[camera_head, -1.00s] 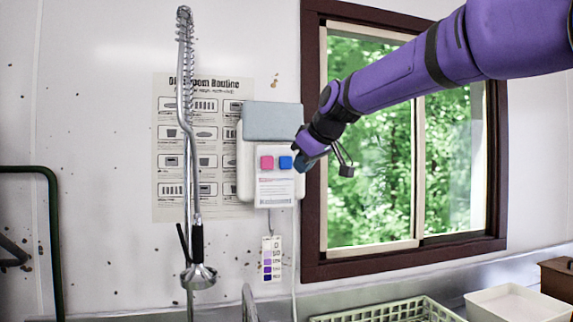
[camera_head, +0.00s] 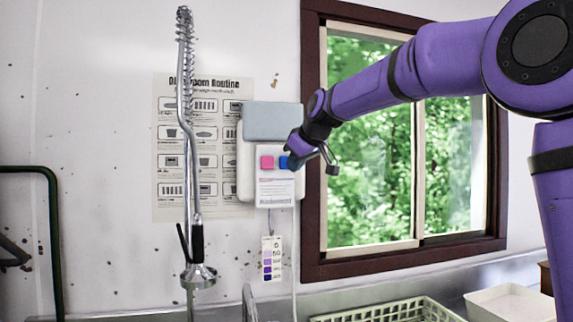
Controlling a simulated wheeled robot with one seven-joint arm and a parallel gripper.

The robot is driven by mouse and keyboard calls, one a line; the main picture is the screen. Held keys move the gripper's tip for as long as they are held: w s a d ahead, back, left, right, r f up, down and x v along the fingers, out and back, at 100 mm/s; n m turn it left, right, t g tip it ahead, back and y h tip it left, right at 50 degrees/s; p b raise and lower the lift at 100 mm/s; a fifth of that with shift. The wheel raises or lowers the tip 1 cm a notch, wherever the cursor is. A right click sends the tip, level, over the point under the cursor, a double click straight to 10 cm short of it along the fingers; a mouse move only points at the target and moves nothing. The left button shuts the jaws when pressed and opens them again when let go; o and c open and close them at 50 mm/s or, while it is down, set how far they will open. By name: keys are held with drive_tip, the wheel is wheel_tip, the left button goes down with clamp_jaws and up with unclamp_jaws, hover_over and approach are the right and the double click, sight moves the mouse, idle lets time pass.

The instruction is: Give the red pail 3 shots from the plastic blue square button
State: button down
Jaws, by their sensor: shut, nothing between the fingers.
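The blue square button (camera_head: 283,163) sits on a pale wall-mounted dispenser box (camera_head: 245,172), just right of a pink square button (camera_head: 267,162). My gripper (camera_head: 294,160) is at the blue button and covers its right part. The gripper is shut with nothing held. I cannot tell whether its tip touches or presses the button. No red pail is in view.
A sprayer tap (camera_head: 197,230) hangs left of the dispenser. A dark-framed window (camera_head: 312,200) is on the right. Below are a pale green rack (camera_head: 395,312), a white tray (camera_head: 510,303) and a steel counter edge (camera_head: 500,268). A green rail (camera_head: 52,240) stands far left.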

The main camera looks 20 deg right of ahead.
sight(286, 169)
drive_tip(key=shift+w, duration=1)
drive_tip(key=shift+w, duration=0.1)
idle(1.3)
drive_tip(key=shift+w, duration=0.35)
drive_tip(key=shift+w, duration=0.65)
idle(1.5)
drive_tip(key=shift+s, duration=1.1)
drive_tip(key=shift+w, duration=0.2)
drive_tip(key=shift+w, duration=0.25)
